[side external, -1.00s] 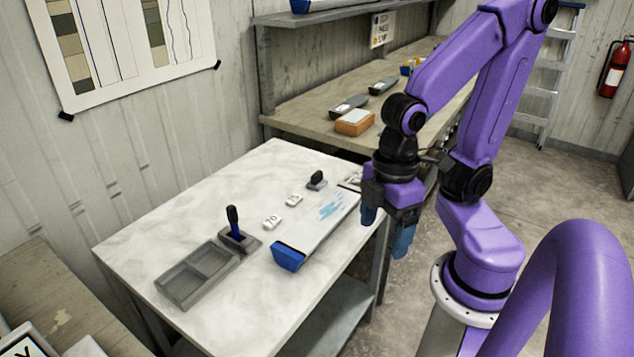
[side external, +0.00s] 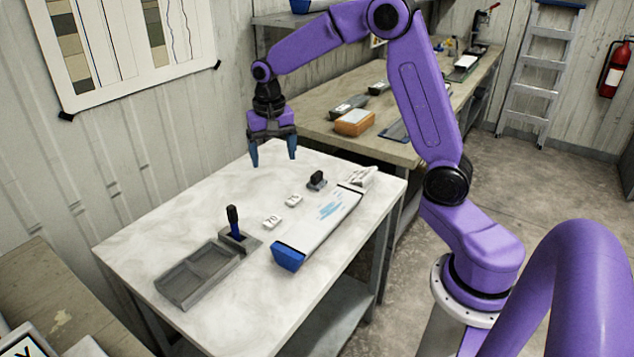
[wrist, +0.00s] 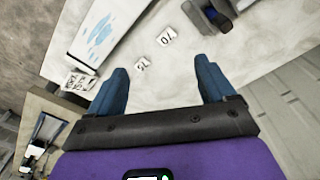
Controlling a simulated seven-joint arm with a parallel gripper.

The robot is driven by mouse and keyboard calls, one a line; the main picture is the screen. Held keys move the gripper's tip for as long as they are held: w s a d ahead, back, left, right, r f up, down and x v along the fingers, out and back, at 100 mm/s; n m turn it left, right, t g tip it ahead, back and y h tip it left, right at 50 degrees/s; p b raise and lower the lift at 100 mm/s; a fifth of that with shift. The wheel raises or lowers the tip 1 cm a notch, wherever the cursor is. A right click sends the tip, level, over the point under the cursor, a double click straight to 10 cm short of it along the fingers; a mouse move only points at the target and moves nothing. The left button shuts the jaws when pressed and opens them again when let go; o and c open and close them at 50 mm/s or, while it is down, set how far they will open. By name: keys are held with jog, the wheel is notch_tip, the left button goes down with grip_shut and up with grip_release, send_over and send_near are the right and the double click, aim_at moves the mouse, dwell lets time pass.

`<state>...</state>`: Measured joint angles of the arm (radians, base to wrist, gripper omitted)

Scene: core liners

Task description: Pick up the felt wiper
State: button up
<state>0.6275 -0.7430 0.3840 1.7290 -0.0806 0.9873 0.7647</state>
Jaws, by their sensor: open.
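A small dark block on a grey base (side external: 316,179), which looks like the felt wiper, stands on the light worktable (side external: 190,210) beside the far part of a long white liner (side external: 322,222) with a blue end. I cannot make it out in the wrist view, where my left finger may cover it. My gripper (side external: 273,158) is open and empty, pointing down above the back part of the table, left of the dark block in the side view. In the wrist view my gripper (wrist: 161,66) shows bare tabletop between its fingers.
Two white number tags (side external: 272,222) lie left of the liner. White printed pieces (side external: 362,177) lie by the liner's far end. The table's back left is clear.

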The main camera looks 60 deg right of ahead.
jog(key=w+d+f+m, duration=0.1)
jog(key=w+d+m, duration=0.2)
jog(key=d, duration=0.3)
jog(key=w+d+f+m, duration=0.2)
jog(key=d+m, duration=0.1)
jog(key=d, duration=0.2)
jog(key=m, duration=0.5)
send_near(317, 173)
jog(key=shift+g+h, duration=0.3)
jog(key=f, duration=0.5)
jog(key=shift+w+a+f, duration=0.15)
jog(key=shift+w, duration=0.05)
jog(key=shift+d+f, duration=0.15)
jog(key=shift+f, duration=0.85)
jog(key=shift+d+f, duration=0.2)
jog(key=shift+f, duration=0.8)
jog(key=shift+d+f, duration=0.15)
jog(key=shift+f, duration=0.85)
jog(key=c, duration=1.1)
